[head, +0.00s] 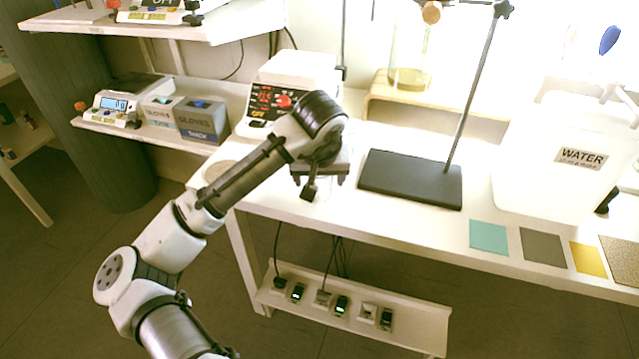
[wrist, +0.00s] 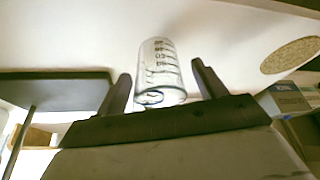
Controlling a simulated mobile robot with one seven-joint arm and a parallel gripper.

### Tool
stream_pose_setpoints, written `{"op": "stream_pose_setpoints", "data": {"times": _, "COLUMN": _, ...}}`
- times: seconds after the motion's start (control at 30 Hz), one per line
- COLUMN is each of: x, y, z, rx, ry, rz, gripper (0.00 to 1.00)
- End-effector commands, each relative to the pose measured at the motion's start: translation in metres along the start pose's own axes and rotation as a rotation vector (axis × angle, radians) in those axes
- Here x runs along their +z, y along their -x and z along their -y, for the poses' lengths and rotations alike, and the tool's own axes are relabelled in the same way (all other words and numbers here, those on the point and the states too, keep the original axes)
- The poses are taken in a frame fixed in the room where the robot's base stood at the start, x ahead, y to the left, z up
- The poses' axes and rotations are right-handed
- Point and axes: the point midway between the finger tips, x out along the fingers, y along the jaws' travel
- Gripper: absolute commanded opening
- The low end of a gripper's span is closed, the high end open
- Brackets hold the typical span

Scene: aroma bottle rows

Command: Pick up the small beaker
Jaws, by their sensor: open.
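The small beaker (wrist: 158,70) is clear glass with dark graduation marks. In the wrist view it stands on the white table between the two fingers of my gripper (wrist: 161,72). The fingers are apart, one on each side, with a visible gap to the glass on both sides. In the head view my gripper (head: 310,188) points down over the front of the table (head: 385,225), and it hides most or all of the beaker there.
A black stand base (head: 410,178) with an upright rod is to the right. A white instrument (head: 285,90) stands behind my gripper. Further right are a white WATER container (head: 545,165) and coloured mats (head: 488,237). A round cork mat (wrist: 290,55) lies near the beaker.

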Motion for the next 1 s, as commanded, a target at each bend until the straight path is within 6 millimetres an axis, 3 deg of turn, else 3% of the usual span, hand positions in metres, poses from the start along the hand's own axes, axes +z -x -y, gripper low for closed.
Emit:
{"op": "stream_pose_setpoints", "data": {"times": 0.17, "x": 0.0, "y": -0.022, "z": 0.0, "rx": 0.0, "ry": 0.0, "rz": 0.001, "gripper": 0.7}}
{"op": "stream_pose_setpoints", "data": {"times": 0.43, "x": 0.0, "y": -0.025, "z": 0.0, "rx": 0.001, "ry": 0.0, "rz": -0.001, "gripper": 0.7}}
{"op": "stream_pose_setpoints", "data": {"times": 0.8, "x": 0.0, "y": -0.025, "z": -0.001, "rx": 0.001, "ry": 0.0, "rz": 0.0, "gripper": 0.22}}
{"op": "stream_pose_setpoints", "data": {"times": 1.0, "x": 0.0, "y": -0.024, "z": -0.001, "rx": 0.001, "ry": -0.001, "rz": -0.001, "gripper": 0.22}}
